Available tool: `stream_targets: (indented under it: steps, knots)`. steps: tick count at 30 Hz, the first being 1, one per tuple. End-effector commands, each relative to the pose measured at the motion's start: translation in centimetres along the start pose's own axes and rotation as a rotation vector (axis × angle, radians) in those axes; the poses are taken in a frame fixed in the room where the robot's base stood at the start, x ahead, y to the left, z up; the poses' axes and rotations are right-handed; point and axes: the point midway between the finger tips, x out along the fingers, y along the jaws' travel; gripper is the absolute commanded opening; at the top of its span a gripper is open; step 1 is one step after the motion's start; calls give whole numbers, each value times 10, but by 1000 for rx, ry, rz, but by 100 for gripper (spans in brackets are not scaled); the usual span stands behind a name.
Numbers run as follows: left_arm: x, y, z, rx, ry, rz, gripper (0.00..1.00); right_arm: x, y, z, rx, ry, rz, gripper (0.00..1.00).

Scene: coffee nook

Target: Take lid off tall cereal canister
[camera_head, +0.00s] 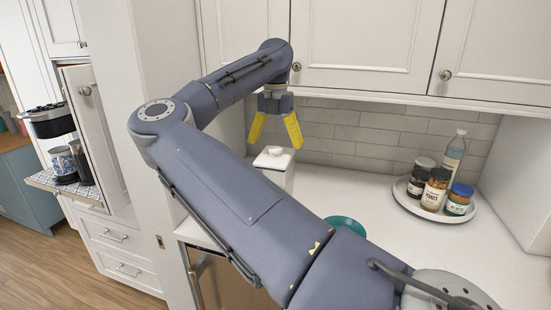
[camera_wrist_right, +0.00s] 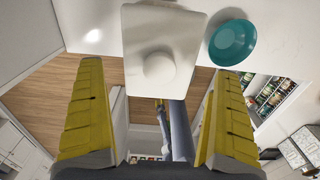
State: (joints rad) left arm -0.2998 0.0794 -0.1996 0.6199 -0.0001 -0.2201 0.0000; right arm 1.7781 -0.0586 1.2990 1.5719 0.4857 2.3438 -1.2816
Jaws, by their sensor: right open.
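A tall white canister (camera_head: 276,177) stands on the white counter near its left end, partly hidden behind my right arm. Its pale square lid (camera_head: 286,161) with a round knob (camera_head: 274,151) is on top. My right gripper (camera_head: 275,142) hangs above the lid, pointing down, with its yellow fingers spread wide and nothing between them. In the right wrist view the lid (camera_wrist_right: 140,30) and knob (camera_wrist_right: 159,68) sit between and beyond the open fingers, apart from them. My left gripper is not in view.
A teal dish (camera_head: 345,224) lies on the counter near the canister. A round white tray (camera_head: 402,195) with jars and a bottle (camera_head: 453,152) stands farther right. Upper cabinets (camera_head: 365,40) hang over the counter. A coffee machine (camera_head: 50,122) is at far left.

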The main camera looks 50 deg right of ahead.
Motion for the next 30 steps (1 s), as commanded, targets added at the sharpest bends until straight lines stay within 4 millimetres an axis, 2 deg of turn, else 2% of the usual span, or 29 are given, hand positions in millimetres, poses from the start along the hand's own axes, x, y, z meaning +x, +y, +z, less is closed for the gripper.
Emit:
stream_targets:
  steps: [3, 10, 21, 23, 30]
  knots:
    - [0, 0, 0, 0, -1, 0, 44, 16, 0, 2, 1, 2, -5, 100]
    - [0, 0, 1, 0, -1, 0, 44, 39, 1, 3, 1, 0, -2, 100]
    - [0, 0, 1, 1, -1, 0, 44, 45, 1, 3, 0, -1, 0, 100]
    - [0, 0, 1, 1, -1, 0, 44, 45, 1, 3, 0, -1, 0, 95]
    - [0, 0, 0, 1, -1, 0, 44, 45, 1, 3, 0, -1, 0, 67]
